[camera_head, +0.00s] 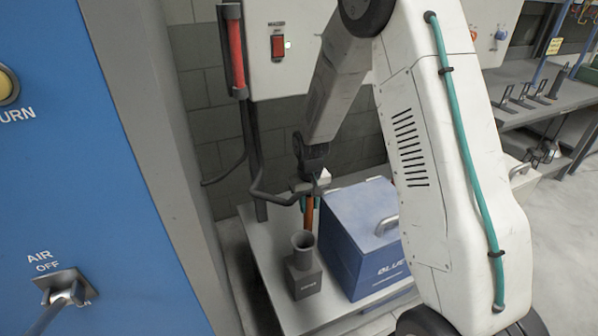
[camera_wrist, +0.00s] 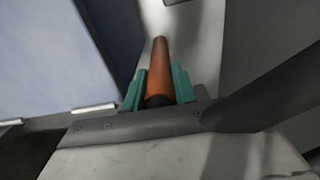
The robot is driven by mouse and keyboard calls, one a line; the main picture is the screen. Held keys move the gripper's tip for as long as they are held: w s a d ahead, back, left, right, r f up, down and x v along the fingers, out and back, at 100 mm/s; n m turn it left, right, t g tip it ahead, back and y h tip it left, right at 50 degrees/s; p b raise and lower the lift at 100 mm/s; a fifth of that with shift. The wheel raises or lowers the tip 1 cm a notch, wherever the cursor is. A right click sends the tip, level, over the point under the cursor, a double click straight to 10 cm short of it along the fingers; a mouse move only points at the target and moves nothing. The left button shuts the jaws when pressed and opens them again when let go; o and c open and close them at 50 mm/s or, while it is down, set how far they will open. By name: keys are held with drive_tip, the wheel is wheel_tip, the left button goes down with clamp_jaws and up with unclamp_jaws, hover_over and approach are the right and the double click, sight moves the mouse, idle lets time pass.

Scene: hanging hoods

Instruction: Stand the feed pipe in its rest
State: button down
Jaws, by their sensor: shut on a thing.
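The feed pipe (camera_head: 309,215) is an orange-brown rod below my gripper (camera_head: 306,200), beside the blue box. In the wrist view the pipe (camera_wrist: 160,65) runs away between the two teal fingers of my gripper (camera_wrist: 160,88), which are shut on it. It looks roughly upright in the head view; its lower end is partly hidden or too small to judge. What looks like its rest, a grey block with a round open cup (camera_head: 303,268), stands on the low platform, nearer the camera than the pipe. The pipe is outside the cup.
The blue lidded box (camera_head: 362,240) with a metal handle stands right of the rest on the pale platform (camera_head: 262,262). A dark post (camera_head: 258,165) with a bent bar rises behind. A blue panel (camera_head: 95,150) with an air lever (camera_head: 62,287) closes the left side. A bench (camera_head: 545,90) stands at right.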

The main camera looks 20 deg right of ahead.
drive_tip(key=s+a+r+m, duration=0.1)
drive_tip(key=s+a+r, duration=0.15)
drive_tip(key=r, duration=0.55)
drive_tip(key=s+a+r, duration=0.2)
drive_tip(key=a+r, duration=0.1)
drive_tip(key=r, duration=0.6)
drive_tip(key=s+a+f+m, duration=0.1)
drive_tip(key=s+m, duration=0.2)
drive_tip(key=s, duration=0.3)
drive_tip(key=shift+f, duration=0.15)
drive_tip(key=shift+s+a+f, duration=0.1)
drive_tip(key=shift+s, duration=0.1)
drive_tip(key=shift+f, duration=2.65)
